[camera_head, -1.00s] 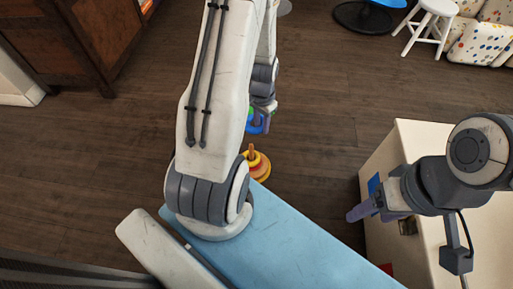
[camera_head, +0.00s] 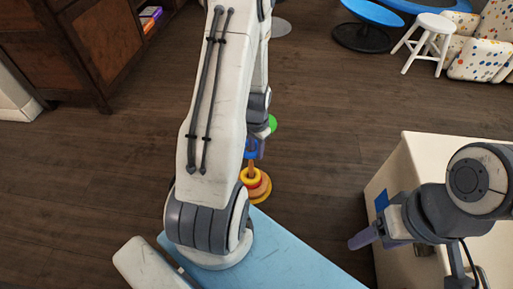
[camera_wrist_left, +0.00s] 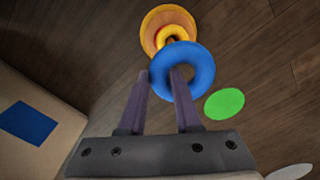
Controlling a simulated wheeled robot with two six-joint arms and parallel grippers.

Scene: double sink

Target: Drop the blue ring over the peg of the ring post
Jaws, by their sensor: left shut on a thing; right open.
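My left gripper (camera_wrist_left: 160,75) is shut on the blue ring (camera_wrist_left: 204,68), with one finger through the hole and one outside the rim. In the head view the blue ring (camera_head: 251,154) is partly hidden by the gripper and shows just above the peg in the picture. The ring post (camera_head: 262,189) stands on the floor, with an orange base, a yellow ring and a short peg. In the left wrist view the ring post (camera_wrist_left: 155,22) lies beyond the blue ring, which partly overlaps it. My right gripper (camera_head: 366,237) is open and empty.
A green disc (camera_wrist_left: 224,103) lies on the wooden floor near the post. A cream cabinet (camera_head: 415,160) with a blue square stands at the right. A white stool (camera_head: 430,40) and a blue-topped seat (camera_head: 362,12) are far back. A dark wooden cabinet (camera_head: 100,50) is at the left.

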